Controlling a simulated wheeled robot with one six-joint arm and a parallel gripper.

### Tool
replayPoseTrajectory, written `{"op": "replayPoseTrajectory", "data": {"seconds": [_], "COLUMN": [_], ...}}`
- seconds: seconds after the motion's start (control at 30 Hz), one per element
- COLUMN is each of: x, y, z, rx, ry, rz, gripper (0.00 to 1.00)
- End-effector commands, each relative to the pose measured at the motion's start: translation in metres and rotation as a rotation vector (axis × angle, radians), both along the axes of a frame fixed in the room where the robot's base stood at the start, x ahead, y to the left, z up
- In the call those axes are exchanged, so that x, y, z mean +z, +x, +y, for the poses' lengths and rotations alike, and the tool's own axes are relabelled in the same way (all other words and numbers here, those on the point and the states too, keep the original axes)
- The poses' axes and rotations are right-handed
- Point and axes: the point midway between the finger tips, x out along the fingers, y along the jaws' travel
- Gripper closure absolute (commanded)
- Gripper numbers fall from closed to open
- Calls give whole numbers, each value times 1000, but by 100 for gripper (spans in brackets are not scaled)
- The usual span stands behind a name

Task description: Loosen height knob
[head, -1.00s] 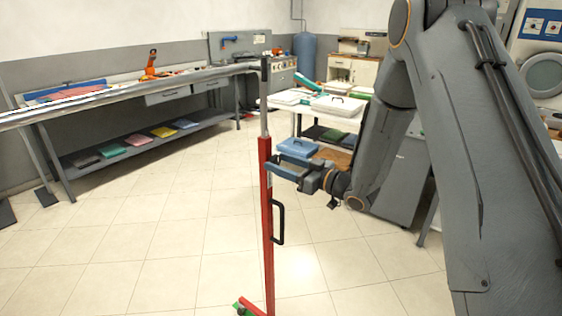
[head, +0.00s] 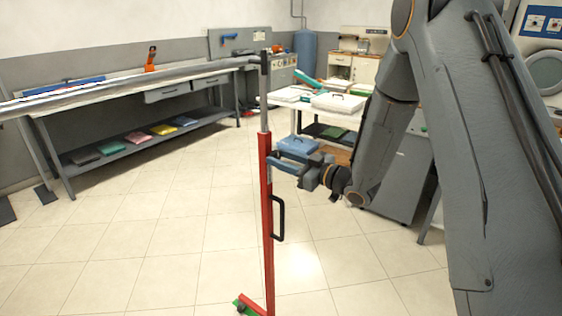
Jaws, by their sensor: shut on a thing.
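A red upright post (head: 267,215) stands in the middle of the head view, with a thinner grey tube (head: 264,105) rising from its top. A long grey rail (head: 130,85) runs from the tube's head to the left edge. My gripper (head: 275,164) is at the upper end of the red post, its blue fingers reaching to the post from the right. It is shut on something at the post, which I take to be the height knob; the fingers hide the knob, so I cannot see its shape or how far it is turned.
The post has a black handle (head: 280,220) below my gripper and a green-and-red foot (head: 250,306). A long workbench (head: 90,168) with folded cloths on its shelf stands left. A white table (head: 300,115) with boxes stands behind. The tiled floor in front is clear.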

Motion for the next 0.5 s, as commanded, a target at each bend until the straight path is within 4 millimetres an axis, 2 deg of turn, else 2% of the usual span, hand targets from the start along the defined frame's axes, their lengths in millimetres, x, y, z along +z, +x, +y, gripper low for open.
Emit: {"op": "replayPoseTrajectory", "data": {"seconds": [0.5], "x": [-2], "y": [1], "z": [0], "rx": [0], "ry": [-282], "rz": [-366], "gripper": [90]}}
